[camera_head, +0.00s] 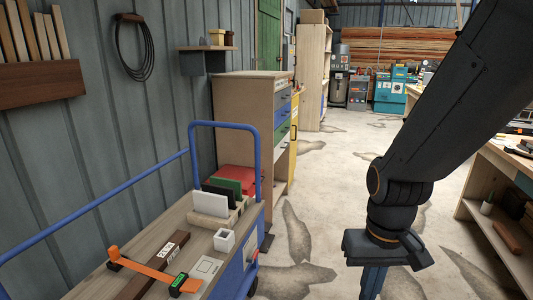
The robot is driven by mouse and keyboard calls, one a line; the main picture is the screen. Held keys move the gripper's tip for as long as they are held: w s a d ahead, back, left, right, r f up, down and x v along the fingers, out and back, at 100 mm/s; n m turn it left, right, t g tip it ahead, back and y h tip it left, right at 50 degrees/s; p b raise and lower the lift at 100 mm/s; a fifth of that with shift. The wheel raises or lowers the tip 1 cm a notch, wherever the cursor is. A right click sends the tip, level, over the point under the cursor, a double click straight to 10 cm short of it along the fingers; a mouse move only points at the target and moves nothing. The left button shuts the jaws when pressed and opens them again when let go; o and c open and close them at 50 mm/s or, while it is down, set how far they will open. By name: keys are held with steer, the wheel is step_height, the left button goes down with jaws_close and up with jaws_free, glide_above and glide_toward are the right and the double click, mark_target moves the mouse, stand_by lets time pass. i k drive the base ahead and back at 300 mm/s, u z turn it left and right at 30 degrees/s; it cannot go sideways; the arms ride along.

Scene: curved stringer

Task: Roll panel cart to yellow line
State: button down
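A cart with a wooden top (157,238) and blue tube rails (258,165) stands at the lower left along the grey wall; its near end is cut off. On its top are upright panels in a wooden holder (209,206), a small white box (224,240), a dark wooden bar (152,267) and an orange strap (152,270). My gripper (373,285) points down over the floor to the right of the cart, apart from it. Its fingertips run to the bottom edge, and their gap cannot be made out. I see no yellow line on the floor.
A drawer cabinet (240,110) stands just beyond the cart against the wall. A workbench (505,185) is at the right. The patchy concrete floor (340,165) between them is open toward machines (390,92) and stacked timber (385,45) at the back.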

mark_target(217, 251)
steer(key=u, duration=1.35)
steer(key=k, duration=0.55)
steer(key=z, duration=0.85)
steer(key=i, duration=1)
steer(key=u, duration=0.1)
